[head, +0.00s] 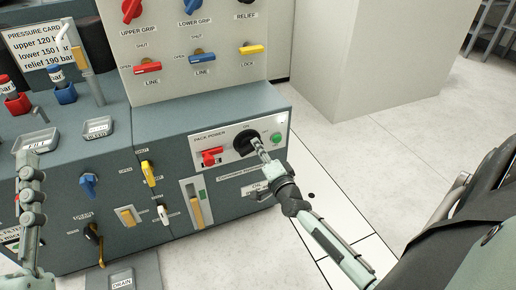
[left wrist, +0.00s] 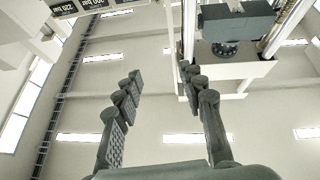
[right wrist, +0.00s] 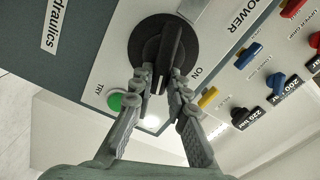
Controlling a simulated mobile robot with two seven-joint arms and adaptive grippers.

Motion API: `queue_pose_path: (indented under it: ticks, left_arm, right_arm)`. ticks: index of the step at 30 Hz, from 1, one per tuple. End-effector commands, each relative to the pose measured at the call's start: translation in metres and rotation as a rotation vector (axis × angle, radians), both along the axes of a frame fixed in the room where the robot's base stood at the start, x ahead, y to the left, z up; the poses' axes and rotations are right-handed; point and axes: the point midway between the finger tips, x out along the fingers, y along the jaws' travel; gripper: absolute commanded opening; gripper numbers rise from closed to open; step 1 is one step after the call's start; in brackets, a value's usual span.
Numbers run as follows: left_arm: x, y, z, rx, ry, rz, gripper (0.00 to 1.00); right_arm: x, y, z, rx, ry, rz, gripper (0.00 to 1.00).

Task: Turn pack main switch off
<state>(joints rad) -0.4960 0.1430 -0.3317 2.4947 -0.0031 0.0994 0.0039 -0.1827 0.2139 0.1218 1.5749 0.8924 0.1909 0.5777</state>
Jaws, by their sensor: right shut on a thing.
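The pack main switch is a black rotary knob (head: 243,138) on the white PACK POWER panel (head: 207,142). In the right wrist view its round base and raised handle (right wrist: 164,45) fill the upper middle, with an ON label beside it. My right gripper (head: 260,149) is shut on the handle; in the right wrist view its fingers (right wrist: 159,83) sit on either side of the handle's near end. My left gripper (head: 31,165) is raised at the left of the head view, away from the switch. Its fingers (left wrist: 159,82) are apart and empty in the left wrist view.
A red lever (head: 211,156) sits left of the switch, and a green button (head: 276,138), labelled TRY in the right wrist view, is close by. Yellow, blue and red valve handles cover the cabinet. Open floor (head: 400,140) lies to the right.

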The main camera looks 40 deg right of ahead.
Motion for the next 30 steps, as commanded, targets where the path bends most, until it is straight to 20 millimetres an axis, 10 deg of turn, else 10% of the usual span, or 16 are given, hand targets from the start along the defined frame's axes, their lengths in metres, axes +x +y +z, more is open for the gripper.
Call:
queue_pose_path:
  ticks: [30]
  left_arm:
    - [-0.012, 0.010, 0.023, -0.055, -0.175, 0.017, 0.40]
  right_arm:
    - [-0.001, -0.001, -0.008, 0.352, -0.083, 0.001, 0.00]
